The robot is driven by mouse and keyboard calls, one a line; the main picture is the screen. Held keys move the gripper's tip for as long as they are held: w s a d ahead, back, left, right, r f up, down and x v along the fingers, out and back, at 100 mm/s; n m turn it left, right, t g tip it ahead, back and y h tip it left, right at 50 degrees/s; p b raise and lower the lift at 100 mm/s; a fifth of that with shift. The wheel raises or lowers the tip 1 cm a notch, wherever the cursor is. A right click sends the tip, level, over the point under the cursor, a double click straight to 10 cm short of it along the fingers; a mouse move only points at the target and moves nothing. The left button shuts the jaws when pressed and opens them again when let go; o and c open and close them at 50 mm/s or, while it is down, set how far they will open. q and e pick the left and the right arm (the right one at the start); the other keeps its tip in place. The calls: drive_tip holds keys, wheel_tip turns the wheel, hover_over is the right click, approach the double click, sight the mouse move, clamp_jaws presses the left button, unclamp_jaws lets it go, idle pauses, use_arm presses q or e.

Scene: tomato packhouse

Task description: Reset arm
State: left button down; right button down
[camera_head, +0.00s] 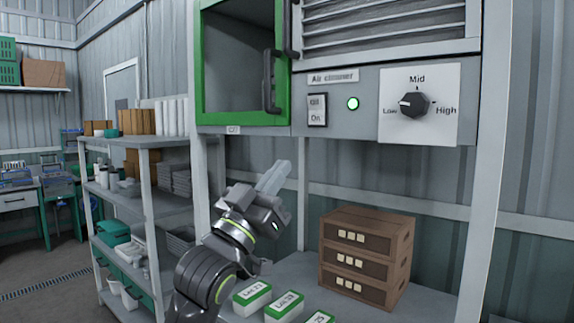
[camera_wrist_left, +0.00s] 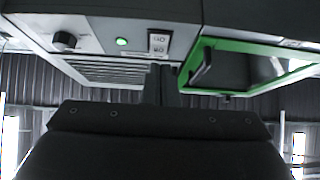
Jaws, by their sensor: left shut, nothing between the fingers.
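My left gripper (camera_head: 274,178) is raised in front of the bench, below the air cleaner (camera_head: 335,76). Its pale fingers are shut with nothing between them and touch nothing that I can see. In the left wrist view the dark gripper body fills the lower part, with the shut fingers (camera_wrist_left: 160,86) pointing toward the cleaner. The cleaner's knob (camera_head: 413,104) has its mark toward Low, its green lamp (camera_head: 353,103) is lit, and an Off/On switch (camera_head: 317,109) sits to the left. My right gripper is out of view.
A wooden drawer box (camera_head: 365,259) stands on the bench, right of the arm. Several green-and-white lot boxes (camera_head: 284,306) lie close by the arm. A green-framed door (camera_head: 200,60) with a dark handle is above. A loaded shelf rack (camera_head: 150,190) stands left.

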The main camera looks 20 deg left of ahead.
use_arm(q)
drive_tip(key=shift+v, duration=1)
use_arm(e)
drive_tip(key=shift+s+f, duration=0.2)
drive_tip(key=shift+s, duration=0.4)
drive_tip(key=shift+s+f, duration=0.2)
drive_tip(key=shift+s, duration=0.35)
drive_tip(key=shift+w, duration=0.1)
